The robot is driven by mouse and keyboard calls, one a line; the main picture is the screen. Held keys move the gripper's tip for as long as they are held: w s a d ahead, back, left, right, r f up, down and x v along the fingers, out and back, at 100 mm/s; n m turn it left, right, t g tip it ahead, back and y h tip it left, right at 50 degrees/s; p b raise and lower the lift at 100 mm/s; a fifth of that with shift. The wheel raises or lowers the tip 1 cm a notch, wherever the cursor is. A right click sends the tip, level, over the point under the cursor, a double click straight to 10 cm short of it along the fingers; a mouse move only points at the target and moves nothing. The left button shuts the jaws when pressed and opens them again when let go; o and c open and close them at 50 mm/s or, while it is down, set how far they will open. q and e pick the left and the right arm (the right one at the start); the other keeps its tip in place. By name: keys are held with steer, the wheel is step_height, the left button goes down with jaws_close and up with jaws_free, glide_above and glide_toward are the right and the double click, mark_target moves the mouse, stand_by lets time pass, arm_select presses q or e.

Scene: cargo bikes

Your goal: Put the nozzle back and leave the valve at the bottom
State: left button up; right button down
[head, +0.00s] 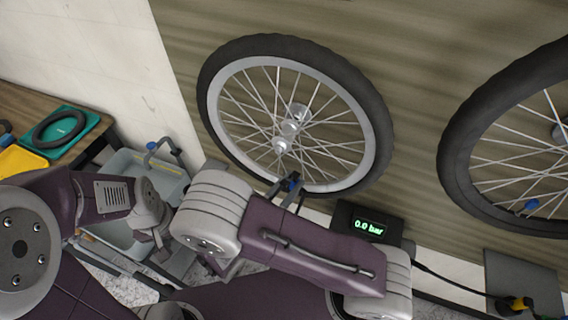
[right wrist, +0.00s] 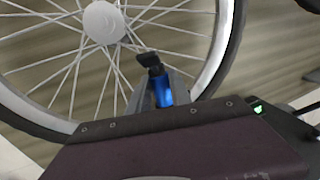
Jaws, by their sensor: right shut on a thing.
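The gauge (head: 369,227) reads 0.0 bar, below the wheel. A second wheel (head: 452,155) at right has a blue valve low on its rim. A grey bin (head: 179,180) and a bench with a green tray (head: 93,125) stand at left.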

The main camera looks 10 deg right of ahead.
steer(key=s+a+n+t+y, duration=0.3)
steer(key=a, duration=0.4)
steer(key=shift+y, duration=0.3)
steer(key=x, duration=1.1)
steer(key=shift+w+b, duration=0.4)
